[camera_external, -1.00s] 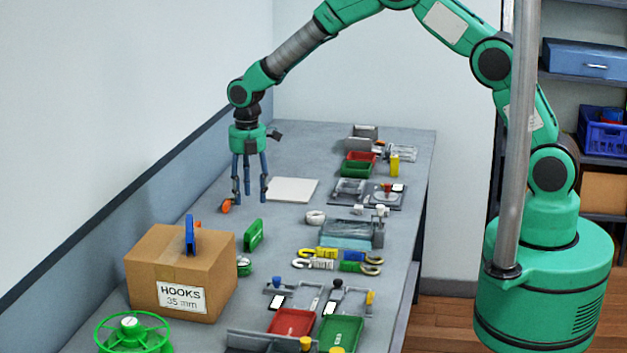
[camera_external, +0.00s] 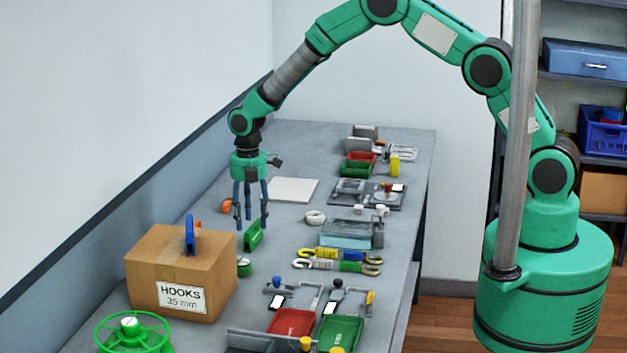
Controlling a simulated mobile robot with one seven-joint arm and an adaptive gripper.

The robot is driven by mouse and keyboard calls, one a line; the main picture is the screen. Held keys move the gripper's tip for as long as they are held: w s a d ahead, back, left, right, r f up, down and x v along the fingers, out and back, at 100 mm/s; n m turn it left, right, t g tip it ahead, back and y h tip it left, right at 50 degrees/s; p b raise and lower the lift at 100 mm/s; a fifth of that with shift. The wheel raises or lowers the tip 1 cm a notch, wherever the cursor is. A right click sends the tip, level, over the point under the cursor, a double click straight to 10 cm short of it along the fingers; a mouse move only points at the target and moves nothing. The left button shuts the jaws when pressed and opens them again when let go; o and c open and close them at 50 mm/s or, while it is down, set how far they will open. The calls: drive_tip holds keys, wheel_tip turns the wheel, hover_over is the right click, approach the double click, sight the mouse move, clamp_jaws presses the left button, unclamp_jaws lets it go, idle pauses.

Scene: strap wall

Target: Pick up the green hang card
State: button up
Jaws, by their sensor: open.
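The green hang card (camera_external: 253,236) stands upright on the grey bench, behind and right of the cardboard box. My gripper (camera_external: 251,222) is open and points straight down. Its fingers are at the green hang card in the picture, one to its left and one at its upper right. The finger tips hide a little of the card's top. I cannot tell from this one view whether they touch it.
The cardboard hooks box (camera_external: 181,272) with a blue card (camera_external: 190,236) on top stands close at front left. A green round item (camera_external: 244,267) sits beside the box. An orange item (camera_external: 227,206) lies behind. A white ring (camera_external: 315,218) and yellow-handled tools (camera_external: 330,254) lie to the right.

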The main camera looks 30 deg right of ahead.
sight(251, 227)
drive_tip(key=shift+s+a+f, duration=0.1)
drive_tip(key=shift+f, duration=2.45)
drive_tip(key=shift+c, duration=0.2)
drive_tip(key=c, duration=0.8)
